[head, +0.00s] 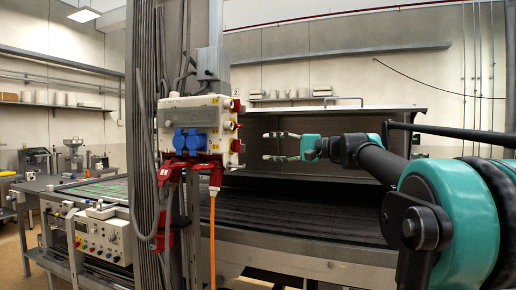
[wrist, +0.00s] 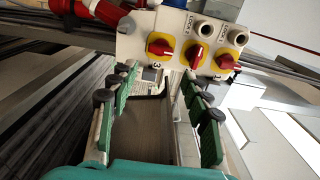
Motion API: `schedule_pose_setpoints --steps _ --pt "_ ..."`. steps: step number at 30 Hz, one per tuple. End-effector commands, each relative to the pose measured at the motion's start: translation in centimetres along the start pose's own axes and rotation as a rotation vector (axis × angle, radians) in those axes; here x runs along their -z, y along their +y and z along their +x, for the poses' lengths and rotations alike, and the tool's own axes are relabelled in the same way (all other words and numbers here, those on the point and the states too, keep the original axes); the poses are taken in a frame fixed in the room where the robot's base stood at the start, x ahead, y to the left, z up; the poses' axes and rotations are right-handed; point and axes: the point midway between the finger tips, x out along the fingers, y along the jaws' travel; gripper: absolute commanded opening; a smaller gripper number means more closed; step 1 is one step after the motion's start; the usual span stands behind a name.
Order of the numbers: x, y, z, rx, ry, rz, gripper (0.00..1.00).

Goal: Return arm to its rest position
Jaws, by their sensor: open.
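My gripper (head: 272,146) is open and empty in the head view. It points left, in front of the dryer hood (head: 345,145), with my teal and black arm reaching in from the right. In the wrist view my gripper (wrist: 160,115) has its green-padded fingers spread wide with nothing between them. Beyond the fingertips in that view is a switch box (wrist: 185,22) with red and yellow rotary switches. The same switch box (head: 198,115) shows in the head view, left of the fingertips. I cannot tell the exact gap between fingertips and box.
A grey post (head: 145,200) with cables stands left of the hood. An orange cable (head: 212,240) hangs below the box. The dark conveyor bed (head: 290,205) under the hood is bare. A control panel (head: 105,235) and bench stand at the left.

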Motion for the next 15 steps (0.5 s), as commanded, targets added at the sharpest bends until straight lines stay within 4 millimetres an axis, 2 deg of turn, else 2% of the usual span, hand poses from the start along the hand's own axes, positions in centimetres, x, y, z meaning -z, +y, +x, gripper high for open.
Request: schedule_pose_setpoints --steps 6,15 --pt "0.0 0.0 -1.7 0.0 0.001 0.0 0.48" --pt "0.0 0.0 -1.8 0.0 -0.001 0.0 0.48"
